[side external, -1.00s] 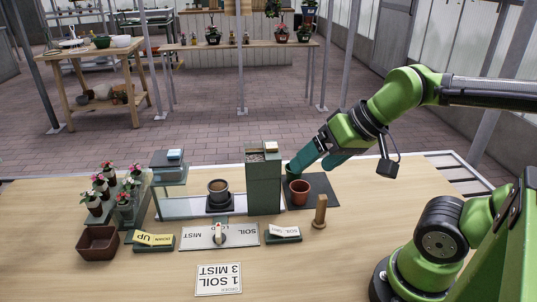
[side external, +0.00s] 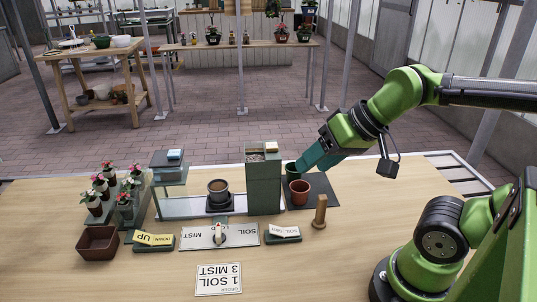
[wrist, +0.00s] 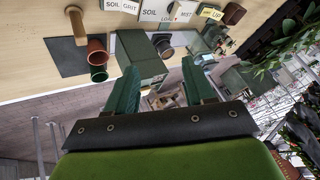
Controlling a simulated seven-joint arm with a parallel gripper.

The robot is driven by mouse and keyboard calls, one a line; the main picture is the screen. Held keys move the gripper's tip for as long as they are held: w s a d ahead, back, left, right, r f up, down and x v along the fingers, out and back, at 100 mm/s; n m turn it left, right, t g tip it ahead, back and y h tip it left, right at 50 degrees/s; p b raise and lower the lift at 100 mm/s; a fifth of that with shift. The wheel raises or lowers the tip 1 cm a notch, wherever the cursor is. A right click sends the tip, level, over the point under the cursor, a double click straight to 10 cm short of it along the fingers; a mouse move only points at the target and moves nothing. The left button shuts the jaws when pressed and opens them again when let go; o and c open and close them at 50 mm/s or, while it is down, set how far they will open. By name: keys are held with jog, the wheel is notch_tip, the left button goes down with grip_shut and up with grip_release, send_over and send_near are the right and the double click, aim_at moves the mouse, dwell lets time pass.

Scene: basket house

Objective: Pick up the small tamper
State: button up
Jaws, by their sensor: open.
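My gripper (side external: 309,166) is open and empty, with teal fingers. It is in the air above and behind the tamper, near the pots and the tall green box. In the wrist view the spread fingers (wrist: 160,68) point toward the green box, with the tamper well off to their left.
A terracotta pot (side external: 299,192) and a green pot (side external: 292,171) stand on the mat, close to the tamper. The tall green box (side external: 263,185) is left of them. Labelled switches (side external: 283,234) lie in front. The table right of the tamper is clear.

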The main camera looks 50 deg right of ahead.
jog(key=shift+f, duration=0.1)
jog(key=m+g+h, duration=0.2)
jog(key=m+g, duration=0.3)
jog(key=g, duration=0.2)
send_over(323, 196)
notch_tip(323, 196, down, 3)
notch_tip(323, 196, down, 17)
jog(key=shift+r, duration=0.1)
grip_shut()
